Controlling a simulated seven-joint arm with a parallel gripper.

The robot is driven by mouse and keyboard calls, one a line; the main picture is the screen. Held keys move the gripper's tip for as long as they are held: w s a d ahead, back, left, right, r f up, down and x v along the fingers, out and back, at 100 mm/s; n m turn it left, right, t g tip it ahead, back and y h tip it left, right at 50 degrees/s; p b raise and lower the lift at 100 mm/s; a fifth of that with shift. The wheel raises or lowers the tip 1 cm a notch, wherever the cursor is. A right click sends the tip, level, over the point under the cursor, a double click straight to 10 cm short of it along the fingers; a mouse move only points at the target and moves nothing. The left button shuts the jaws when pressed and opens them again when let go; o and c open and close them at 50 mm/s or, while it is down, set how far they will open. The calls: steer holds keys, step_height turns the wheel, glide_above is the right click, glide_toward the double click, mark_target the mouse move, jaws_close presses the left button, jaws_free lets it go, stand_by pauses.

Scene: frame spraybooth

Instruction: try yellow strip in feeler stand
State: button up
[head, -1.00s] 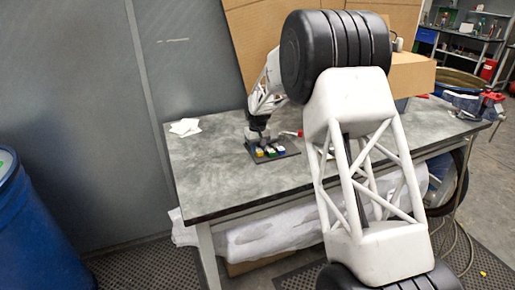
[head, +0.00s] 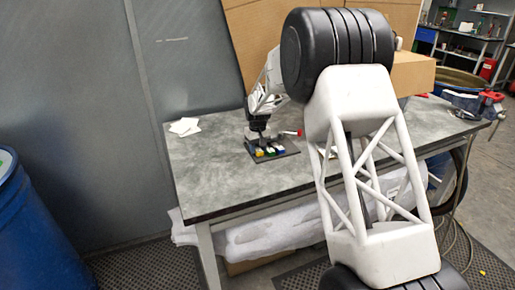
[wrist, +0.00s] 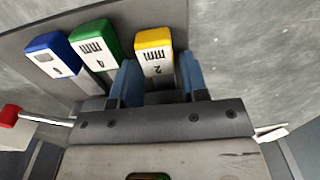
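In the head view my gripper (head: 262,138) is low over the stand (head: 289,150), and the strips are small and partly hidden.
The stand sits on a grey worktable (head: 215,180). White sheets (head: 184,126) lie at its left. A red-and-white object (wrist: 10,116) lies beside the stand. Cardboard boxes (head: 412,75) stand at the back right. The table's front left is clear.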

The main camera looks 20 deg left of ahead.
mark_target(259, 149)
steer(key=shift+r, duration=0.15)
steer(key=shift+r, duration=3.75)
steer(key=shift+d+r, duration=0.3)
steer(key=shift+d, duration=0.05)
steer(key=s+d+r+m, duration=0.1)
steer(key=s+d+r, duration=0.5)
steer(key=d, duration=0.5)
steer(key=s+d+r+m+t, duration=0.1)
steer(key=s+d+r+m, duration=0.1)
steer(key=s+d+r, duration=0.65)
steer(key=s+d+r+m, duration=0.1)
steer(key=s+d+r, duration=0.25)
steer(key=d, duration=1.05)
steer(key=s+d+r+m+t, duration=0.1)
steer(key=s+d+r+m, duration=0.15)
steer(key=s+d, duration=1.35)
steer(key=s+d+f+m, duration=0.1)
steer(key=s+d+f, duration=0.1)
steer(key=s, duration=0.7)
steer(key=s+d+f+m, duration=0.1)
steer(key=s+d+f, duration=0.2)
steer(key=s, duration=0.7)
steer(key=shift+f+t, duration=0.3)
steer(key=shift+f, duration=0.35)
